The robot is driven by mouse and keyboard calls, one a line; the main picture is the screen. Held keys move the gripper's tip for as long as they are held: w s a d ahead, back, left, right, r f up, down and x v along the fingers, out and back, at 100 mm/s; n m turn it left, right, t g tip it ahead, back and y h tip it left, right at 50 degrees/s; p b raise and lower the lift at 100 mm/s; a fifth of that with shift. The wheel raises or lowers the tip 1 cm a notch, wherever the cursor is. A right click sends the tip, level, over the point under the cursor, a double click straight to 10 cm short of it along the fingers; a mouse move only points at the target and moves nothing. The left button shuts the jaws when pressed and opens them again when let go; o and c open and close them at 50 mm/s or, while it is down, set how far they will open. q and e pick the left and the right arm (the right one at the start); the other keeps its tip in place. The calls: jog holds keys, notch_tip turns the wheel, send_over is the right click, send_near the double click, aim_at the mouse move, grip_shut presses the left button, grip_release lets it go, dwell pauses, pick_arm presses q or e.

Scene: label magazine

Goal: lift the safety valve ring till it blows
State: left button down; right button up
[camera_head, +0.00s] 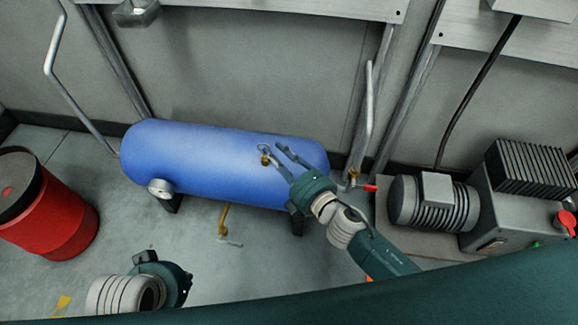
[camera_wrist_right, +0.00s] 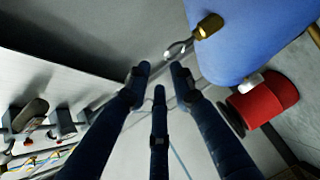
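The blue tank (camera_head: 215,160) lies on its side on short legs against the wall. A small brass safety valve (camera_head: 265,160) with a metal pull ring (camera_head: 264,148) sits on its upper right part. In the right wrist view the brass valve (camera_wrist_right: 208,27) and its ring (camera_wrist_right: 178,48) show at the top. My right gripper (camera_head: 276,152) has its fingers spread and empty, close to the ring. In the wrist view the ring lies just beyond the fingertips (camera_wrist_right: 160,76), nearest the right-hand finger. My left gripper (camera_head: 163,280) is at the lower left, its fingers hidden.
A pressure gauge (camera_head: 160,188) is on the tank's left end, and a brass drain valve (camera_head: 223,222) is below. A red-handled valve (camera_head: 366,187) and a motor unit (camera_head: 435,203) stand to the right. A red barrel (camera_head: 62,215) stands at the left. Wall pipes rise behind the tank.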

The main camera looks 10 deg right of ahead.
jog(key=v, duration=0.7)
jog(key=shift+s, duration=0.35)
jog(key=shift+d, duration=0.2)
